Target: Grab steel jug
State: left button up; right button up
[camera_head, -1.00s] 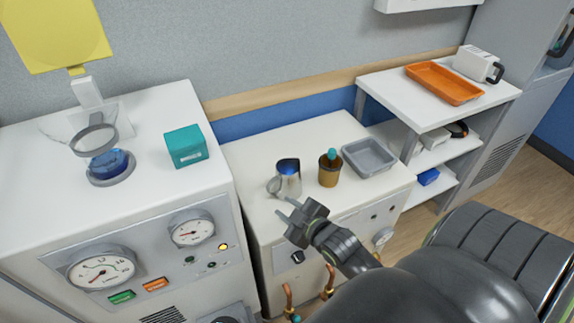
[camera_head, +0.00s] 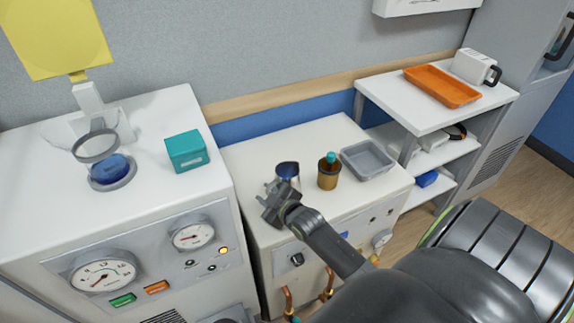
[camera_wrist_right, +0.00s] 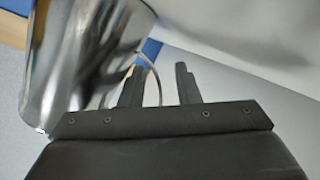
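The steel jug (camera_head: 288,169) stands on the white cabinet top, mostly hidden behind my right gripper (camera_head: 271,188) in the head view. In the right wrist view the jug (camera_wrist_right: 85,60) is large and shiny at the left. Its thin curved handle (camera_wrist_right: 153,74) shows between the two fingers of my right gripper (camera_wrist_right: 158,72). The fingers are apart, with a gap to the right of the handle. I cannot tell whether the left finger touches the jug. My left gripper is not in view.
A teal box (camera_head: 186,151) and a magnifier (camera_head: 96,145) are on the left cabinet. An orange tray (camera_head: 441,86) lies on the right shelf.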

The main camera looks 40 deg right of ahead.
jog(key=shift+c, duration=0.2)
grip_shut()
jog(key=shift+r, duration=0.15)
dwell(0.3)
